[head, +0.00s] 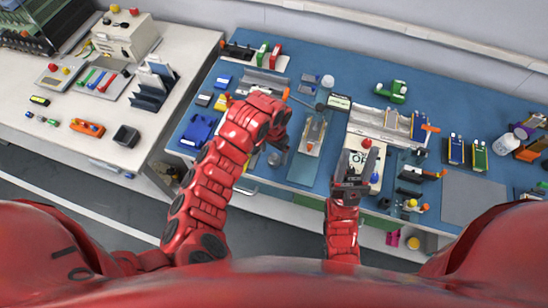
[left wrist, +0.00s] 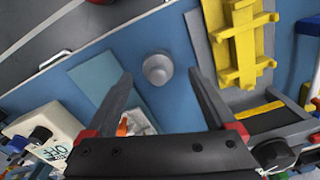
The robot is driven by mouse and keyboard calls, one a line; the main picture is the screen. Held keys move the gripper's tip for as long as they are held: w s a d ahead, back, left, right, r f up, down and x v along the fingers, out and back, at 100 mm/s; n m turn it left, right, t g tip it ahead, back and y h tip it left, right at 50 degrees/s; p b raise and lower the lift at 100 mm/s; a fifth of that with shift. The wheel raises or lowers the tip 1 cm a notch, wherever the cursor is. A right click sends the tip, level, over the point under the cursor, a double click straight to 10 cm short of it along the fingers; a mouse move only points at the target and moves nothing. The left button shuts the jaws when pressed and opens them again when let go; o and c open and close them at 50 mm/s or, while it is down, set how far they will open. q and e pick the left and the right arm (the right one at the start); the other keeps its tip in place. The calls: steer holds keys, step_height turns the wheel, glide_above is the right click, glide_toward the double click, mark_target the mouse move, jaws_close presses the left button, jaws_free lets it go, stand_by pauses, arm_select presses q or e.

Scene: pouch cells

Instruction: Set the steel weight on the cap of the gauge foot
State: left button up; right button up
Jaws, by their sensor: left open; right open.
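A grey round steel weight (left wrist: 158,68) stands on the blue bench top, seen from above in the left wrist view. It appears in the head view as a small grey round thing (head: 274,159) beside my left arm. My left gripper (head: 282,143) is open and empty; in the left wrist view its two fingers (left wrist: 160,76) frame the weight, which looks apart from both. My right gripper (head: 354,164) is open over the white device marked OFF (head: 361,182). I cannot tell for sure which thing is the gauge foot or its cap.
A teal-grey pad (left wrist: 98,82) lies beside the weight, and a yellow fixture (left wrist: 241,45) on a grey plate stands on its other side. The bench's front edge with a handle (left wrist: 56,59) is near. A grey mat (head: 474,200) at the right is clear.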

mark_target(274, 156)
arm_select(q)
steer(key=shift+s+f+p, duration=0.25)
steer(key=shift+f+p, duration=0.05)
steer(key=shift+f, duration=0.6)
steer(key=shift+w+f, duration=0.15)
steer(key=shift+f, duration=0.5)
jaws_close()
